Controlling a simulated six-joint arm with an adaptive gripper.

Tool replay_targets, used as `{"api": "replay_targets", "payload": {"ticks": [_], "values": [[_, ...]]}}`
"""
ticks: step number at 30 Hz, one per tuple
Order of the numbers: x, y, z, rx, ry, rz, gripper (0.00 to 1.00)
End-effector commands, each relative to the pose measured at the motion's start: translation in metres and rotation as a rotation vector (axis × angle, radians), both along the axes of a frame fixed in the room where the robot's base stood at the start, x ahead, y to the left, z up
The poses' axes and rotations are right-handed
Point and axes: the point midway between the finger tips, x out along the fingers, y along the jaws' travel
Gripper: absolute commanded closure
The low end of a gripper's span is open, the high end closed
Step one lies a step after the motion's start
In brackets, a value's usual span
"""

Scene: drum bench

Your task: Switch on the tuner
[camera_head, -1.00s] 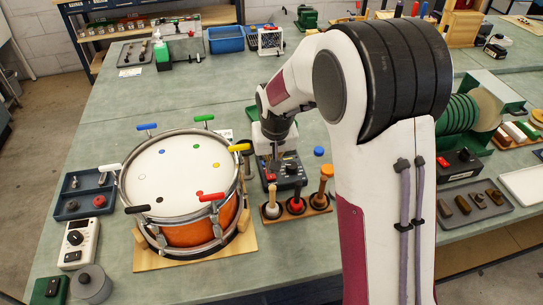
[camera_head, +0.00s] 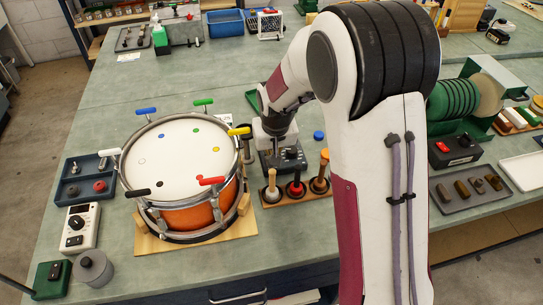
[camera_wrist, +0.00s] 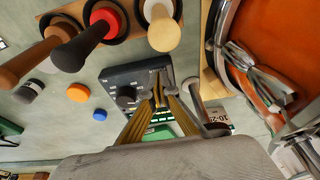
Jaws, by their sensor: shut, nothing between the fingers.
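A dark grey box with black knobs, which looks like the tuner (camera_head: 290,159), lies on the bench just right of the drum. It also shows in the wrist view (camera_wrist: 118,78), with a black knob on its left and a green patch partly behind my fingers. My gripper (camera_head: 276,150) points down over the left part of this box. In the wrist view its fingertips (camera_wrist: 158,90) are together and empty, in front of the box's face. I cannot tell whether they touch it. The switch itself is not clear; my fingers hide part of the face.
The drum (camera_head: 185,160) with coloured keys stands close on the left. A wooden rack (camera_head: 300,199) with upright handled tools stands close in front. A blue cap (camera_head: 318,135) lies to the right. A white device (camera_head: 79,229) with a knob is at far left.

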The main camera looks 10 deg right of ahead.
Motion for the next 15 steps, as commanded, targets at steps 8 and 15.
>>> {"api": "replay_targets", "payload": {"ticks": [8, 15], "values": [[0.0023, 0.0000, 0.0012, 0.000, 0.000, 0.000, 1.00], [0.0086, -0.0001, 0.0049, 0.000, 0.000, 0.000, 1.00]]}}
